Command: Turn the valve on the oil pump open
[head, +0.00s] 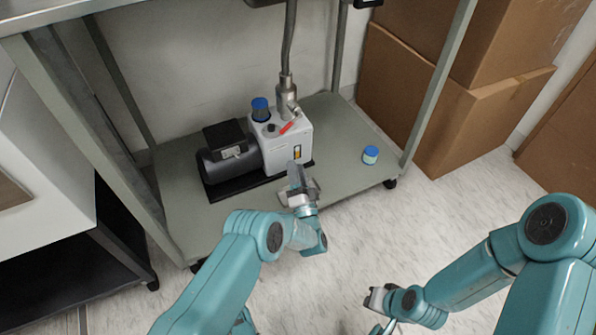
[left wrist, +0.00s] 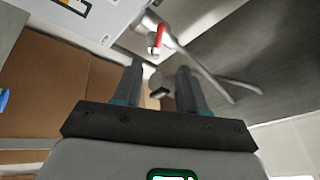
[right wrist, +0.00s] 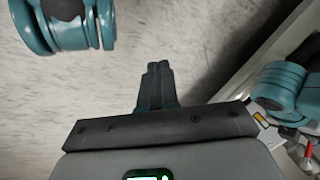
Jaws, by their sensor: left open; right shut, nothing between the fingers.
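The oil pump (head: 288,148) is a white box with a black motor (head: 226,155), standing on the cart's lower shelf. A red valve handle (head: 287,128) sits on its top, beside the metal pipe fitting (head: 287,98). The red handle also shows at the top of the left wrist view (left wrist: 157,40), beyond the fingertips. My left gripper (head: 296,178) is open and empty just in front of the pump, apart from the handle; its spread fingers show in the left wrist view (left wrist: 160,80). My right gripper (head: 374,300) is shut and empty, low over the floor; its closed fingers show in the right wrist view (right wrist: 158,75).
A blue-capped jar (head: 371,155) stands on the shelf (head: 340,135) right of the pump. A blue-capped container (head: 260,108) is on the pump. Cart legs (head: 437,85) frame the opening. Cardboard boxes (head: 455,120) stand at right. The floor (head: 440,215) in front is clear.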

